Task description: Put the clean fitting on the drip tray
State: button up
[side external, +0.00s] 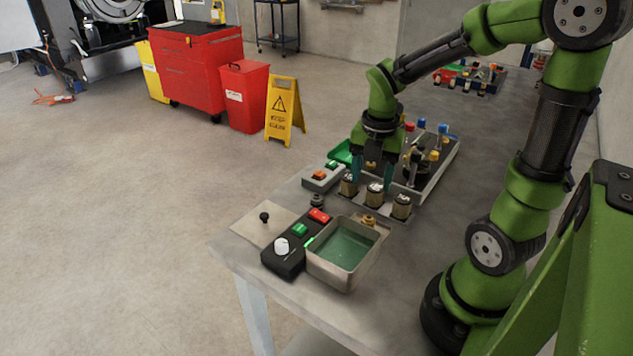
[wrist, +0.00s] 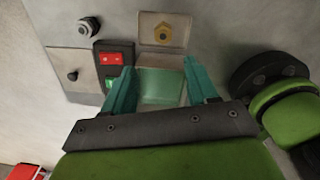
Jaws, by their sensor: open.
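A brass hex fitting (wrist: 162,34) lies on a flat, pale-rimmed metal tray (wrist: 180,44), probably the drip tray, beside a basin of green liquid (wrist: 160,85). The fitting also shows behind the basin in the side view (side external: 369,220); the tray is mostly hidden there. A second, dark grey fitting (side external: 317,200) stands on the bench left of it; it also shows in the wrist view (wrist: 88,27). My gripper (side external: 373,184) is open and empty, in front of or above the row of filters. In the wrist view the basin appears between its fingertips (wrist: 167,80).
A black control box (side external: 287,250) with red and green buttons stands left of the basin. A pale plate with a black knob (side external: 264,218) is beside it. Several canisters (side external: 401,206) and a crate of tools (side external: 440,165) stand near my gripper. The front bench corner is clear.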

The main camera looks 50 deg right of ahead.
jog(key=s+a+r+m+t+y, duration=0.2)
jog(key=a+r+m+t, duration=0.4)
jog(key=m, duration=1.9)
jog(key=s+a+r, duration=0.1)
jog(key=a+r, duration=0.3)
jog(key=a, duration=0.2)
jog(key=shift+a+r+t, duration=0.15)
jog(key=shift+r+t, duration=0.15)
jog(key=shift+t, duration=0.1)
